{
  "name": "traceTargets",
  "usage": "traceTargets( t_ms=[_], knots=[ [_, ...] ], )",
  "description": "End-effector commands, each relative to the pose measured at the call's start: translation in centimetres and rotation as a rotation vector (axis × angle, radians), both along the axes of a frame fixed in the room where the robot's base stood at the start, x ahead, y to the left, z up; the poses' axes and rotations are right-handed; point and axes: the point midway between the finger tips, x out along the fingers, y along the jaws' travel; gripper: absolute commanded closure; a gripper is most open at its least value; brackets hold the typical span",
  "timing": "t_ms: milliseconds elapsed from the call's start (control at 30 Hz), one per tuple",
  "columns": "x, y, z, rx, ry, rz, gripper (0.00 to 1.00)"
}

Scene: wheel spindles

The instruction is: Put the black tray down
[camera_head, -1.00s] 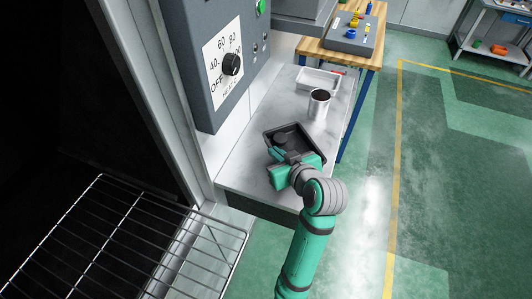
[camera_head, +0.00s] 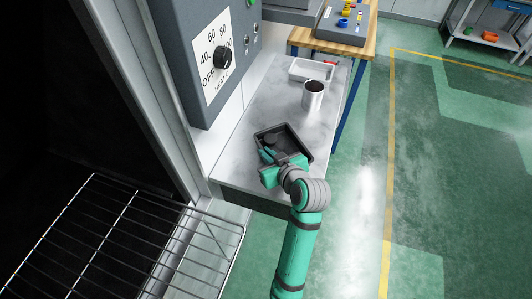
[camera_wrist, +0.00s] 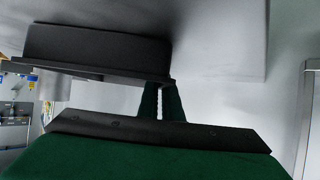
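The black tray (camera_head: 306,141) is at the near part of the grey bench top in the head view. I cannot tell for sure if its base touches the bench. A dark round part shows inside it, partly hidden. My gripper (camera_head: 272,157) is at the tray's near left side. In the wrist view the tray (camera_wrist: 95,45) fills the upper left, its body close to the pale bench surface. The fingers (camera_wrist: 160,100) meet the tray's rim with only a thin gap between them, and appear shut on it.
On the bench (camera_head: 238,157) behind the tray stand a metal cup (camera_head: 312,97) with dark contents and a white tray (camera_head: 312,70). A control box with a dial (camera_head: 222,58) rises at the left. A wire rack (camera_head: 110,245) juts out at the lower left.

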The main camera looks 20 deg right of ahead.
Motion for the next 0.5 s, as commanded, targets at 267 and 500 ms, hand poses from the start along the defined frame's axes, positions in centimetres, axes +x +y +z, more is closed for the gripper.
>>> traceTargets(
  t_ms=[267,500],
  knots=[
    [0.01,0.01,0.04,0.0,0.0,0.0,0.79],
    [-0.79,-0.18,0.76,-0.001,-0.002,0.0,0.79]
  ],
)
